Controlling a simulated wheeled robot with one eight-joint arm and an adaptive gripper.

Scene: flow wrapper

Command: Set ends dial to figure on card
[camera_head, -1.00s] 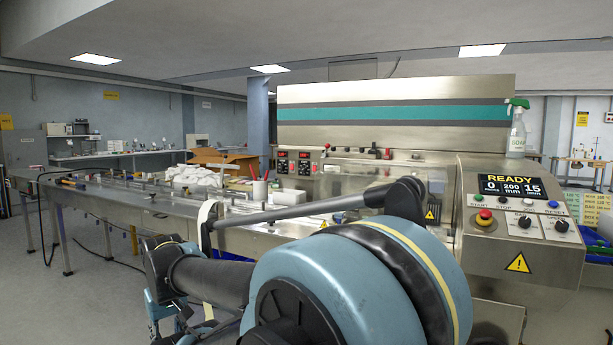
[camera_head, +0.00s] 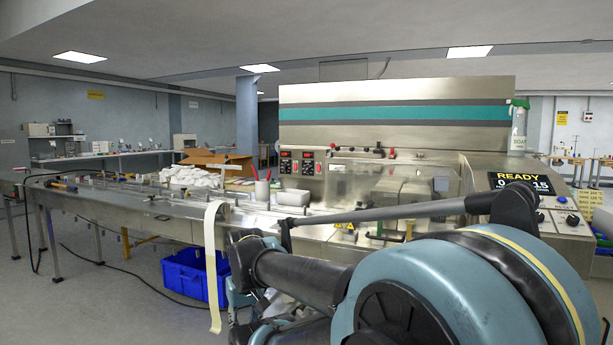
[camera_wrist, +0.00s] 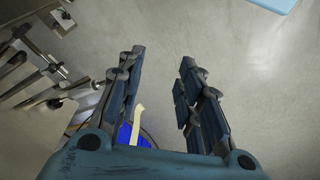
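The flow wrapper (camera_head: 396,138) fills the middle and right of the head view. Two heater controllers with red displays and small knobs, a left one (camera_head: 285,162) and a right one (camera_head: 308,162), sit on its front; their labels are too small to read. The right control panel has a lit display (camera_head: 520,183) reading READY and black knobs, one of them visible (camera_head: 572,220); my arm covers much of it. I cannot tell which knob is the ends dial, nor pick out the card. My gripper (camera_wrist: 161,58) is open and empty in the wrist view, above bare floor.
A long steel infeed table (camera_head: 130,205) runs left, with white packs (camera_head: 195,176) and a cardboard box (camera_head: 222,162) on or behind it. A cream film strip (camera_head: 213,265) hangs over its front near a blue crate (camera_head: 190,277). Floor at left is mostly clear.

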